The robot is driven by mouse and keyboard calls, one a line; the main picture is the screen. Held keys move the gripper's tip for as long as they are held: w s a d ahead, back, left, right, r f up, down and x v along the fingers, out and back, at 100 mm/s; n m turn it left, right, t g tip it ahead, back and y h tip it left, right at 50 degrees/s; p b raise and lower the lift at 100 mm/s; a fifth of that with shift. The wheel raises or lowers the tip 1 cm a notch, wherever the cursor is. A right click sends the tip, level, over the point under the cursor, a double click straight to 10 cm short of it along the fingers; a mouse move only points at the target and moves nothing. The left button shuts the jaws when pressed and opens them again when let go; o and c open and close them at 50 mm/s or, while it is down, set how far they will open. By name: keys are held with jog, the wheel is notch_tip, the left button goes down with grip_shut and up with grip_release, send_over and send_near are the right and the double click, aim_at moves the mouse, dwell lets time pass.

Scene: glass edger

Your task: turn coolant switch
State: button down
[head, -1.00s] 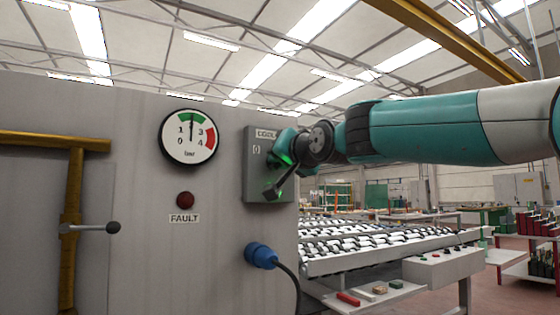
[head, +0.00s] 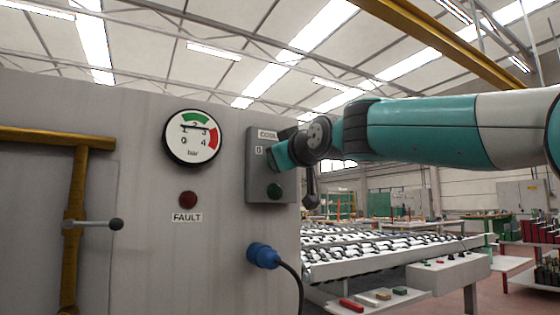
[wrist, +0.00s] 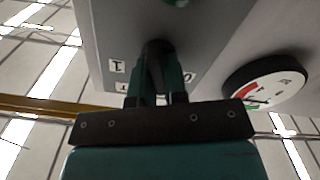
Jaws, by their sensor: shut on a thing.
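The coolant switch box (head: 257,185) is a grey box on the right end of the grey machine panel, with a label partly reading "COOL". A "0" mark shows beside the hidden knob. The green lamp (head: 274,191) low on the box looks unlit. My gripper (wrist: 157,75) is shut on the dark switch knob (wrist: 155,52) in the wrist view, where a "1" mark shows to its left. I cannot tell which mark the knob points to. In the head view my gripper covers the knob.
A pressure gauge (head: 193,137) reads about 1 bar. Below it are a dark red FAULT lamp (head: 188,199) and a blue plug (head: 262,255) with a cable. A yellow rail frame and lever handle (head: 92,223) stand left. A roller conveyor (head: 390,247) is at right.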

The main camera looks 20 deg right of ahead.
jog(key=shift+n, duration=1.6)
jog(key=shift+a, duration=0.1)
jog(key=c, duration=1.2)
grip_release()
jog(key=shift+o, duration=0.2)
jog(key=shift+s, duration=0.15)
jog(key=s+d+b, duration=0.3)
jog(key=s+b, duration=0.8)
jog(key=s, duration=0.6)
jog(key=shift+d, duration=0.2)
